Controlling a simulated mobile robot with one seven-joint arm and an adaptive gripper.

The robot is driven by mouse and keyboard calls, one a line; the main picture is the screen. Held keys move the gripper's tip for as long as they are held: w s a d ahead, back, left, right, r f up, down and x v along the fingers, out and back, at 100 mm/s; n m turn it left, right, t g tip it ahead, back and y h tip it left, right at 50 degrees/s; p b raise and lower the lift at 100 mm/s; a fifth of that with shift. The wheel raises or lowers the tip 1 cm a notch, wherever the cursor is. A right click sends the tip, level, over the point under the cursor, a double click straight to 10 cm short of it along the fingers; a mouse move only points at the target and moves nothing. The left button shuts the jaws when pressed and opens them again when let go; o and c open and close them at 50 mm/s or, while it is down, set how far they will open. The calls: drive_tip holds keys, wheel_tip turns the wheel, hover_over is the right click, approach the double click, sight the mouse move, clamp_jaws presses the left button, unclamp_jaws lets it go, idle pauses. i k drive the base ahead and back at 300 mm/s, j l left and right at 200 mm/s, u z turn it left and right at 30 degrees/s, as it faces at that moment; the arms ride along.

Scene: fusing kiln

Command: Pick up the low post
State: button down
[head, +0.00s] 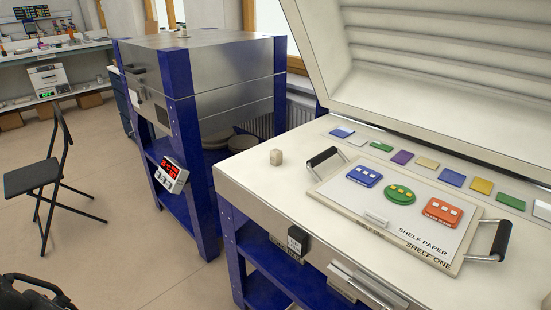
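A black part at the bottom left corner appears to be my gripper (38,290). It is cut off by the picture edge, far from the post, and its fingers are not clear enough to tell open from shut.
A shelf board (330,197) with two handles carries blue, green and orange glass pieces. Several coloured tiles lie behind it under the raised lid (430,70). A closed steel kiln (235,95) on blue legs stands left. A black folding chair (45,178) stands on open floor.

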sight(277, 154)
drive_tip(key=i+j+z, duration=0.3)
drive_tip(key=i+j, duration=0.45)
drive_tip(key=i, duration=0.1)
